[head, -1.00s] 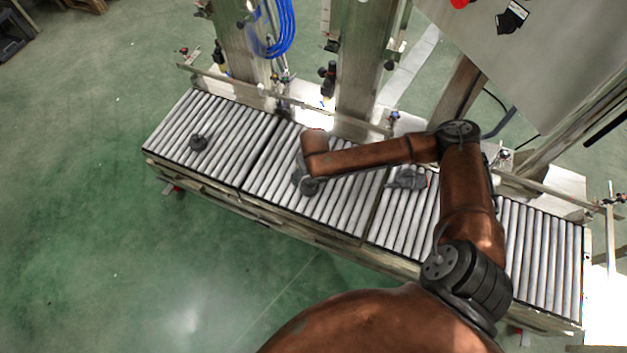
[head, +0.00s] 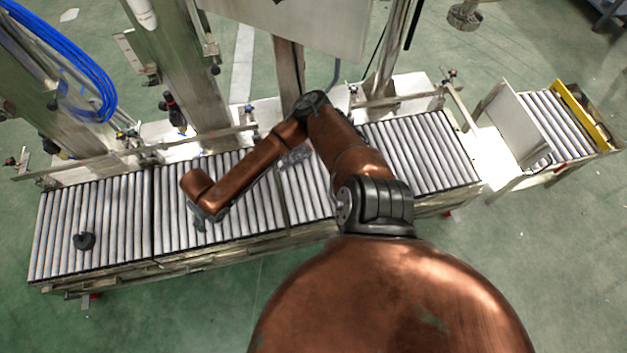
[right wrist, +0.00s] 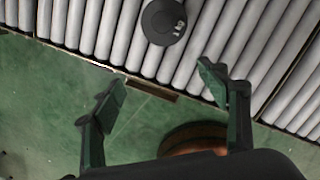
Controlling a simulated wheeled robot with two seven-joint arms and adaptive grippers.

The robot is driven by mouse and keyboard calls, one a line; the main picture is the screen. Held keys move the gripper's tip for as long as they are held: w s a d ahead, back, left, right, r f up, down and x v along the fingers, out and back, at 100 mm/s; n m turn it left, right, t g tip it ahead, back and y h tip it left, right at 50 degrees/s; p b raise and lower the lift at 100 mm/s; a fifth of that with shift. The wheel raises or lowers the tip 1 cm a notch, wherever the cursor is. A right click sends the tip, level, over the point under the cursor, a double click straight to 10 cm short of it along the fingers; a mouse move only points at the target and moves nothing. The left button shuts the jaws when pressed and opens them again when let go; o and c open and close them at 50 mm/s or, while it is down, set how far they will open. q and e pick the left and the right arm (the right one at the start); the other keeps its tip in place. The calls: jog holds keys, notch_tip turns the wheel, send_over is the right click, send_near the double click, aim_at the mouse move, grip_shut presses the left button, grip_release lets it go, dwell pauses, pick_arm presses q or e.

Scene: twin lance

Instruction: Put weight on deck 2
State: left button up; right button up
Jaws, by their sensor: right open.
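A dark round weight (head: 83,240) stands on the leftmost roller deck (head: 55,215) in the head view. A dark round weight with blurred pale markings also shows at the top of the right wrist view (right wrist: 164,20), on rollers near the deck's front edge. It appears to be the same one. My right gripper (right wrist: 165,82) is open and empty, with its fingers apart and the weight beyond their tips. In the head view the right gripper (head: 201,224) is small and partly hidden under my wrist, over the second deck from the left (head: 240,205). My left gripper is not in view.
A grey object (head: 295,156) lies on the third deck, partly behind my forearm. Metal posts and a rail (head: 90,160) run along the conveyor's back. A separate roller section with a yellow edge (head: 583,115) is at the right. Green floor in front is clear.

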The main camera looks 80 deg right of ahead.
jog(key=s+a+f+m+y, duration=0.1)
jog(key=s+a+f+m, duration=0.4)
jog(key=s+f+m, duration=0.3)
jog(key=s+a+f+m+y, duration=0.1)
jog(key=s+a+f+m, duration=0.45)
jog(key=s, duration=0.45)
jog(key=s+d+f+m, duration=0.1)
jog(key=s+d+m, duration=0.2)
jog(key=s+m, duration=0.4)
jog(key=s+d+f+m+g+h, duration=0.1)
jog(key=s+d+m, duration=0.2)
jog(key=s+m, duration=0.5)
jog(key=s, duration=0.7)
jog(key=shift+f+g+h, duration=0.3)
jog(key=shift+f, duration=0.05)
